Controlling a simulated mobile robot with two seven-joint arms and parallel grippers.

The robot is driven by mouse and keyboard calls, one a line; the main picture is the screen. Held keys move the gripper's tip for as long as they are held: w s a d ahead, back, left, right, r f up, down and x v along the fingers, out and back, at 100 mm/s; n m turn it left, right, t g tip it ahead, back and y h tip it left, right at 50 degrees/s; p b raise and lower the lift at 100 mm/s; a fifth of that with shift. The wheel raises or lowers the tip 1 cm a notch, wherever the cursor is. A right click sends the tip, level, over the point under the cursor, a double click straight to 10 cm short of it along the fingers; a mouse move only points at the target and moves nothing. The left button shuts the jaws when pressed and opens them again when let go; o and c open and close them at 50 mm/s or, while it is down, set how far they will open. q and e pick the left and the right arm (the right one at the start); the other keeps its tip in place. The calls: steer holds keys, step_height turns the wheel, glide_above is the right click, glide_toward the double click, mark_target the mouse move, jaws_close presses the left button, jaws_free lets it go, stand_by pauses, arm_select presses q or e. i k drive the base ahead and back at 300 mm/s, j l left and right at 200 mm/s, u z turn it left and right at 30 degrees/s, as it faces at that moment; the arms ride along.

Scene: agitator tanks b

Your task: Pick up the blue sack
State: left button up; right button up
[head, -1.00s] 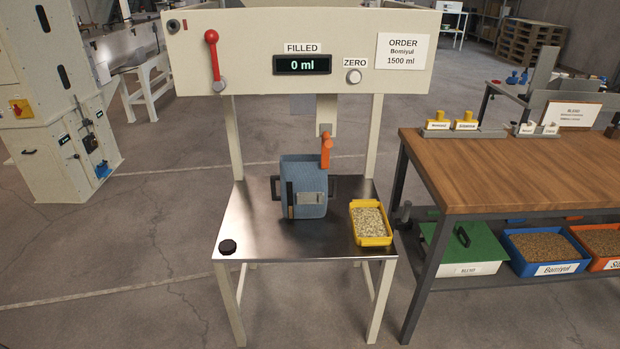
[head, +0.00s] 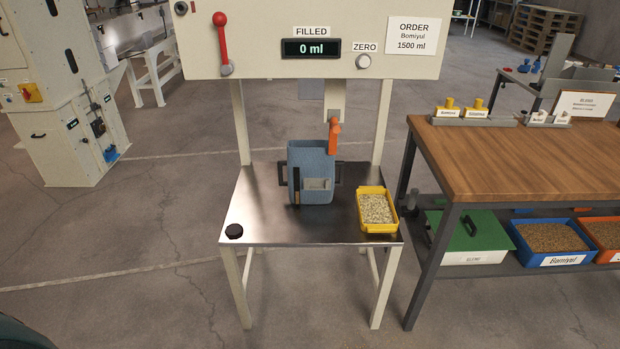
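A blue, upright vessel (head: 311,165) with dark side handles and a pale label stands on the steel table of the filling stand, beneath the spout; I cannot tell if it is the blue sack. Small blue things (head: 537,65) also show on the far bench at the right, too small to identify. Neither of my grippers is in view.
A yellow tray (head: 392,226) of pale grains and a black cap (head: 234,231) sit on the steel table (head: 275,222). An orange lever (head: 333,138) hangs by the vessel.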

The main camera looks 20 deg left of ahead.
mark_target(311, 170)
steer(key=i+l, duration=0.1)
steer(key=l, duration=0.2)
steer(key=i+l, duration=0.15)
steer(key=l, duration=0.15)
steer(key=i+l, duration=0.1)
steer(key=l, duration=0.2)
steer(key=i+l, duration=0.1)
steer(key=i, duration=0.5)
steer(key=i+l+u, duration=0.1)
steer(key=i, duration=0.5)
